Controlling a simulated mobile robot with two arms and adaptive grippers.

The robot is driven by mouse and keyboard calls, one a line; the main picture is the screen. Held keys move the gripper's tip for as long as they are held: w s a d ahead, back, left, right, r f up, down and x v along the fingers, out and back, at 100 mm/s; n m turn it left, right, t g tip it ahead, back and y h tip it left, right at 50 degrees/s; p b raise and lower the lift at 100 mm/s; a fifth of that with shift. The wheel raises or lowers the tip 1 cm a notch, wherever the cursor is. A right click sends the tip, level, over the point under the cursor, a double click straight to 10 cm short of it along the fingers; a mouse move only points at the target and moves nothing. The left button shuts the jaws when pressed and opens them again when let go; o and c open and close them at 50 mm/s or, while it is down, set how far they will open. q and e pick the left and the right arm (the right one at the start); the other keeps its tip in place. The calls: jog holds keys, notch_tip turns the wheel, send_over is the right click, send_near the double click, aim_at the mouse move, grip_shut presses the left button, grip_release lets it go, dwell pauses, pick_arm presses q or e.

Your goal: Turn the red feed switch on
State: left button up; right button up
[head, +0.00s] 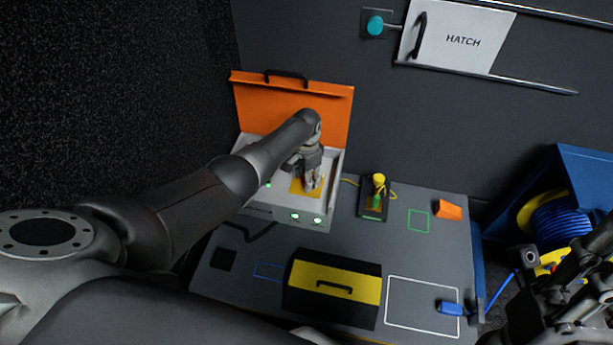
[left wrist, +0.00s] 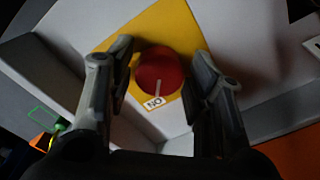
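The red feed switch (left wrist: 160,72) is a round red knob on a yellow plate (left wrist: 128,38) in the left wrist view. Its white pointer line aims at a small white label (left wrist: 154,103), which appears as "NO" in this view, ON read from the opposite side. My left gripper (left wrist: 168,62) has one finger on each side of the knob, spread apart with small gaps showing. In the head view my left gripper (head: 311,184) reaches down into the grey case (head: 262,212) and hides the knob. My right gripper (head: 545,270) is at the right edge; its finger opening is unclear.
The case's orange lid (head: 330,100) stands open, and green lights (head: 295,217) glow on its front. A yellow-topped device (head: 378,182), an orange block (head: 447,209) and a black-yellow box (head: 333,287) are on the table. A blue cable reel (head: 555,220) stands at right.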

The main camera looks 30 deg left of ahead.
pick_arm(q)
jog(key=shift+o, duration=0.5)
notch_tip(320, 180, up, 12)
dwell(0.6)
